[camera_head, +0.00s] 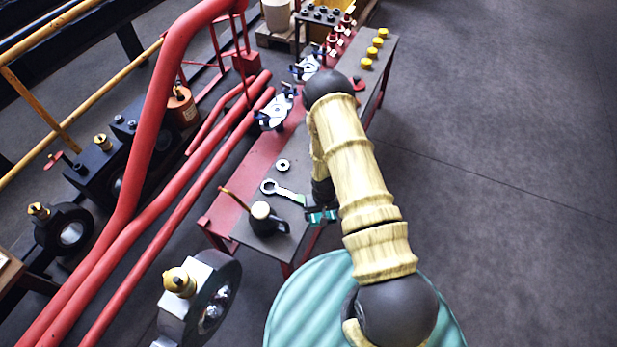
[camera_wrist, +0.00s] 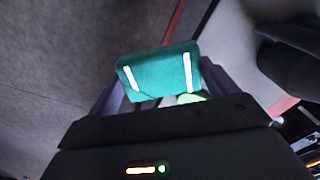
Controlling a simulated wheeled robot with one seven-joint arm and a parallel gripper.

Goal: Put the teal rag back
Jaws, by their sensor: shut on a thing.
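The teal rag (camera_wrist: 158,76) is a small folded cloth with a white strip near each end. My gripper (camera_wrist: 160,88) is shut on it in the wrist view, with a dark finger at each side. In the head view, the rag (camera_head: 318,217) shows as a small teal patch at my gripper (camera_head: 322,210), by the right edge of the near end of the grey-topped bench (camera_head: 298,168). My arm hides part of the bench and of the gripper. I cannot tell whether the rag touches the bench.
Yellow caps (camera_head: 372,52) stand at the bench's far end. Red pipes (camera_head: 205,170) run left. Floor (camera_head: 510,150) is clear right.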

